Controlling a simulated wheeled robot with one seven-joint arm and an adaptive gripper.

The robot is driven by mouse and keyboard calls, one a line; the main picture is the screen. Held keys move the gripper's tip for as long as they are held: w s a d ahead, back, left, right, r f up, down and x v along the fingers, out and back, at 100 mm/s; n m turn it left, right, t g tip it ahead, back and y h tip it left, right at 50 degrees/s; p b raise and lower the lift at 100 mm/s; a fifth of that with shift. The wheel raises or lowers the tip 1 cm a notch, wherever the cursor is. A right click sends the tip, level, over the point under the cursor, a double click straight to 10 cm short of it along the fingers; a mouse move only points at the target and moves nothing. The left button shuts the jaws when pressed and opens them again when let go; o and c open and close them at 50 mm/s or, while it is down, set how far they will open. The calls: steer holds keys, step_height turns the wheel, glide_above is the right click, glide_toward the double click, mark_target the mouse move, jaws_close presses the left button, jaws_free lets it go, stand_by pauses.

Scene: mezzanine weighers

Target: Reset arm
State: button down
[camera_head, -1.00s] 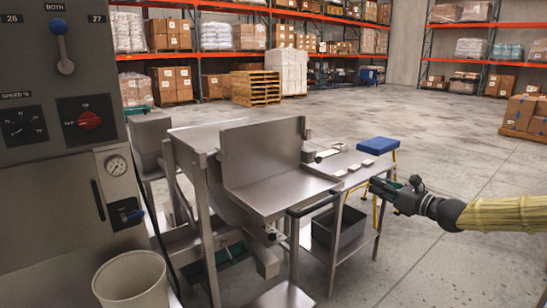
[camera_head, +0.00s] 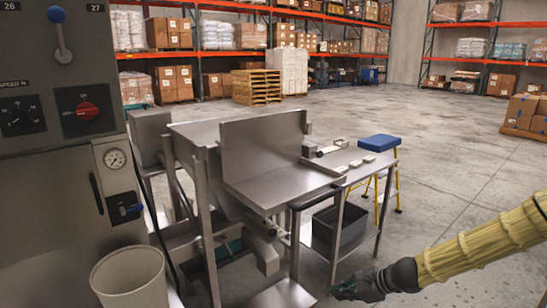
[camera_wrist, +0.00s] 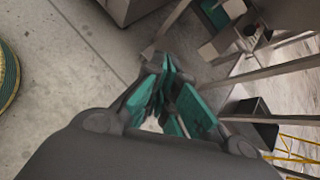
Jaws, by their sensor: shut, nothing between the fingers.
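My gripper (camera_head: 358,287) is at the lower right in the head view, low beside the steel table's legs and apart from the table top. My yellow-sleeved arm reaches in from the right edge. In the wrist view my gripper (camera_wrist: 165,85) shows its green-padded fingers shut with nothing held. It points toward the concrete floor and the table's legs.
A steel weighing table (camera_head: 265,187) stands in the middle, with a dark bin (camera_head: 340,229) on its lower shelf. A control cabinet (camera_head: 60,190) and a pale bucket (camera_head: 131,281) are at left. A blue-topped stool (camera_head: 379,141) stands behind.

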steer(key=s+d+f+n+g+h+b, duration=0.1)
steer(key=s+f+n+g+h+b, duration=0.65)
steer(key=s+f, duration=1.65)
steer(key=s+d+f+n+t, duration=0.1)
steer(key=s+f+n, duration=0.4)
steer(key=s, duration=0.4)
steer(key=s+d+f+n+t, duration=0.1)
steer(key=s+f+n, duration=0.2)
steer(key=s+n, duration=0.55)
step_height(320, 180, up, 15)
steer(key=p, duration=1.6)
steer(key=shift+s+a+r+m+h, duration=0.15)
steer(key=shift+s+m+h, duration=0.15)
steer(key=shift+h, duration=0.15)
